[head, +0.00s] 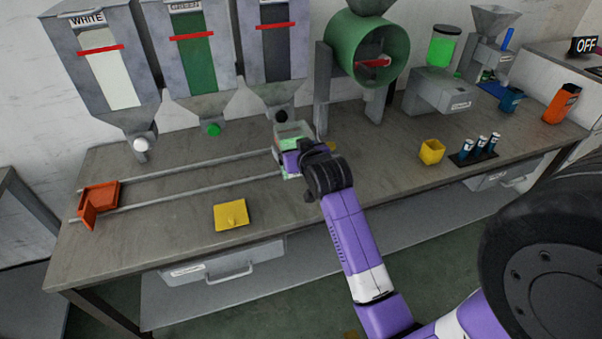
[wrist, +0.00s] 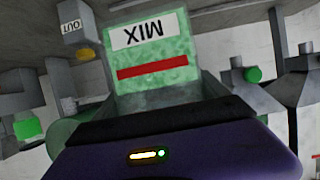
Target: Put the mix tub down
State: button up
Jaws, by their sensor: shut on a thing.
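The mix tub (head: 291,131) is a pale green, see-through tub in the head view, at the right end of the two rails near the dark-striped hopper. In the wrist view the tub (wrist: 150,60) fills the upper middle, with an upside-down "MIX" label and a red band. My gripper (head: 290,160) is shut on the tub from its near side. The fingertips are largely hidden. I cannot tell whether the tub's base touches the bench.
Three hoppers (head: 195,55) stand along the wall, with the green drum mixer (head: 352,45) to their right. An orange tray (head: 98,200) sits at the rails' left end. A yellow plate (head: 231,215) and a yellow cup (head: 431,151) are on the bench (head: 330,225).

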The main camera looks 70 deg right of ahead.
notch_tip(320, 180, down, 12)
jog(key=shift+r, duration=0.1)
dwell(0.4)
jog(key=o, duration=1.9)
jog(key=shift+f, duration=0.2)
jog(key=shift+r, duration=0.1)
